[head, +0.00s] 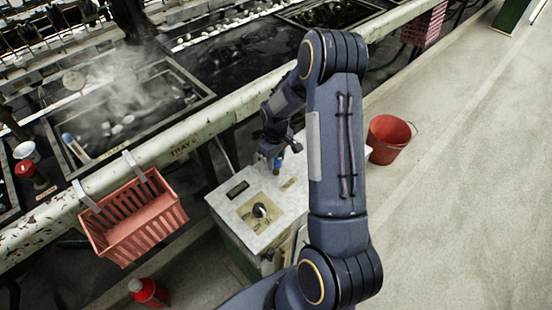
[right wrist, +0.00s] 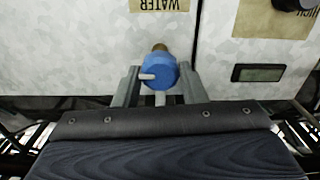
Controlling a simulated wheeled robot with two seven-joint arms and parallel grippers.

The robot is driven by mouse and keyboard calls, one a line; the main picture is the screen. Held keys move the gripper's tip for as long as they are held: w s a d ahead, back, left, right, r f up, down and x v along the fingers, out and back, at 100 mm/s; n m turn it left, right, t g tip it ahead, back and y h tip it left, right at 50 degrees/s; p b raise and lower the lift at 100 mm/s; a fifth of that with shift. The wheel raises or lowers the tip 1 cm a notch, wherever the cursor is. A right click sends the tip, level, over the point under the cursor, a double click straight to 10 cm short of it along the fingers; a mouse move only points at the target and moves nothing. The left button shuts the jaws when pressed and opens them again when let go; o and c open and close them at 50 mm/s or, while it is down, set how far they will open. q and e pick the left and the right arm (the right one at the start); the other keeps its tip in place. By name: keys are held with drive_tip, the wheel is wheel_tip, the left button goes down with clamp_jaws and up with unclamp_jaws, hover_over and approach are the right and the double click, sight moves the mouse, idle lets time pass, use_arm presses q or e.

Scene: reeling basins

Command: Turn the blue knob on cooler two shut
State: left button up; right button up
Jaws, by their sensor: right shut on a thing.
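The blue knob (right wrist: 160,72) sits on a brass stem on the pale metal face of the cooler, below a label reading WATER. A white pointer mark on it points left in the right wrist view. My right gripper (head: 272,148) is shut on the knob, with one finger on each side of it. In the head view a bit of the blue knob (head: 278,164) shows just below the gripper. The cooler (head: 237,212) has a pale speckled top with a black dial and a small display. Its number is not readable. My left gripper is not in view.
A red basket (head: 133,222) hangs on the basin rail (head: 120,174) left of the cooler. A red bucket (head: 388,138) stands on the floor to the right. A red bottle (head: 149,292) is at the lower left. Steaming basins lie behind the rail.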

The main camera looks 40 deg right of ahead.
drive_tip(key=m+b, duration=0.1)
drive_tip(key=m, duration=0.3)
drive_tip(key=m+b, duration=0.1)
drive_tip(key=m, duration=0.2)
drive_tip(key=shift+m, duration=0.3)
drive_tip(key=m, duration=0.4)
drive_tip(key=shift+m, duration=0.3)
drive_tip(key=m+p, duration=0.1)
drive_tip(key=m, duration=0.3)
drive_tip(key=shift+m, duration=0.3)
drive_tip(key=o, duration=1)
